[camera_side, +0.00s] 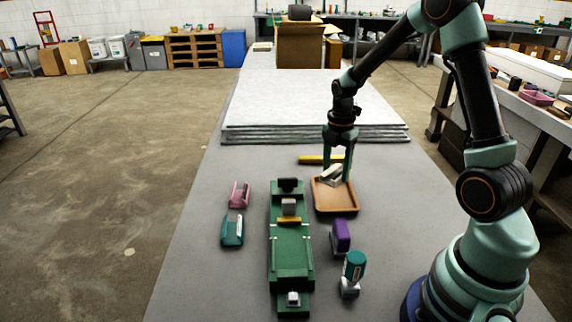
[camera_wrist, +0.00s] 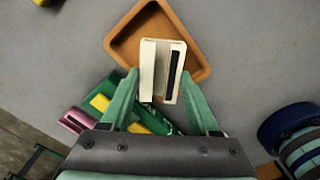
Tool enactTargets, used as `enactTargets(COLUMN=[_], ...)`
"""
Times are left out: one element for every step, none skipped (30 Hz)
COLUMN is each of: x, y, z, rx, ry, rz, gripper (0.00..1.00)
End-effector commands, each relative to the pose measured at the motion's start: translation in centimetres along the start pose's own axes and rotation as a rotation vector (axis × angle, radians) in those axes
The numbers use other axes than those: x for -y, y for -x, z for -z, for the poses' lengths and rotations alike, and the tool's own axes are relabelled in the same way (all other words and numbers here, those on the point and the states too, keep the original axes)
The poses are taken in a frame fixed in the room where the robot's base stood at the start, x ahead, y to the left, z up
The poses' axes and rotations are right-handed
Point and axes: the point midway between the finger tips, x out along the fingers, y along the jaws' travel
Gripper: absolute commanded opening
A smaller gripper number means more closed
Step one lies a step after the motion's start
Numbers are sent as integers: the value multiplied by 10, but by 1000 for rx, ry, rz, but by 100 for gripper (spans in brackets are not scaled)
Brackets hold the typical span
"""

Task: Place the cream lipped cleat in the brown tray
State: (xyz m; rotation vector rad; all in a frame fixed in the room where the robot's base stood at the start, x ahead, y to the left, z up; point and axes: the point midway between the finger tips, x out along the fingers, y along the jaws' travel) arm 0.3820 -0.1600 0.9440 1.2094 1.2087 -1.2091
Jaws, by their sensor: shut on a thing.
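The cream lipped cleat (camera_wrist: 149,68) is a pale block with a dark slot along one side in the wrist view. My gripper (camera_wrist: 162,92) has its two green fingers on either side of the cleat and is shut on it. In the side view the cleat (camera_side: 331,174) is tilted between the fingertips of my gripper (camera_side: 336,172). The brown tray (camera_side: 336,211) lies on the grey table under the gripper. In the wrist view the cleat covers part of the tray (camera_wrist: 190,22). Whether the cleat touches the tray floor I cannot tell.
A green fixture (camera_side: 292,250) stands left of the tray. A purple block (camera_side: 340,236) and a teal-topped item (camera_side: 353,268) stand in front of the tray. Pink (camera_side: 239,194) and teal (camera_side: 232,230) pieces lie farther left. A yellow bar (camera_side: 312,160) and stacked sheets (camera_side: 300,133) lie behind.

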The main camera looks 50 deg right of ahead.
Motion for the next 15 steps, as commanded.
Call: enactTargets(x=[1, 1, 0, 0, 0, 0, 0, 0, 1, 1, 1, 1, 1, 1, 0], y=[-9, -13, -17, -19, -21, -22, -24, -27, -32, -37, -41, -47, -51, -54, -57], z=[0, 0, 0, 0, 0, 0, 0, 0, 0, 0, 0, 0, 0, 0, 0], rx=[-1, -1, -1, -1, 0, 0, -1, -1, -1, -2, -2, -1, -1, -1, -1], ry=[0, 0, 0, 0, 0, 0, 0, 0, 0, 0, 0, 0, 0, 0, 0], rz=[4, 4, 2, 1, 1, 1, 1, 2, 2, 4, 4, 3, 3, 3, 2], gripper=[7, 7, 7, 7, 7, 7, 7, 7, 7, 7, 7, 7, 7, 7, 7])
